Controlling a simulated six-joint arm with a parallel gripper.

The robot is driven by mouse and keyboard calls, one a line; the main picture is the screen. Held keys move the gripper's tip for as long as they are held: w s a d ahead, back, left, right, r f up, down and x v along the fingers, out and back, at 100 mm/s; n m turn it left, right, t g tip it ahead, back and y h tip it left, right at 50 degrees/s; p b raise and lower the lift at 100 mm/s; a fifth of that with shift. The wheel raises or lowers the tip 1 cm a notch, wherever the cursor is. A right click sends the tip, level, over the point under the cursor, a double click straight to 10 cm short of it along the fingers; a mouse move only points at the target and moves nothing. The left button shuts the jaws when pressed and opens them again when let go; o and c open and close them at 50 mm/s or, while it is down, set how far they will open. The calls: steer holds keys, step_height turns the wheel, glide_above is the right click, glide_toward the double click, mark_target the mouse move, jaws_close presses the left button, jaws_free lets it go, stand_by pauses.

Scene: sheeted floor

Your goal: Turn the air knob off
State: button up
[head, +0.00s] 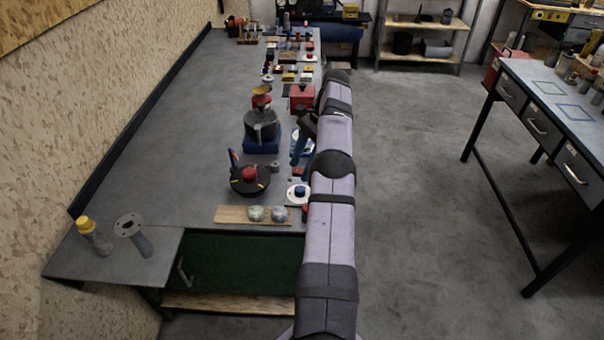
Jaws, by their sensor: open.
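Which item is the air knob is not clear at this size. A blue knob (300,191) sits on a round white plate (291,198) at the bench's right edge. A red knob (249,174) sits on a round black base (238,187) to its left. A red box (302,98) with a dark top stands farther back. My gripper (297,157) is open beside my arm, farther along the bench than the blue knob. It appears to hold nothing and is partly hidden by the arm, as is the bench's right edge.
The long grey bench (175,140) is clear along its left side. A wooden board (232,214) with two pale stones lies at the near end. A dark pot (261,126) stands on a blue base. A yellow-capped bottle (95,236) stands front left. Floor (425,200) at right is open.

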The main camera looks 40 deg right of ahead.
steer(key=shift+r, duration=0.9)
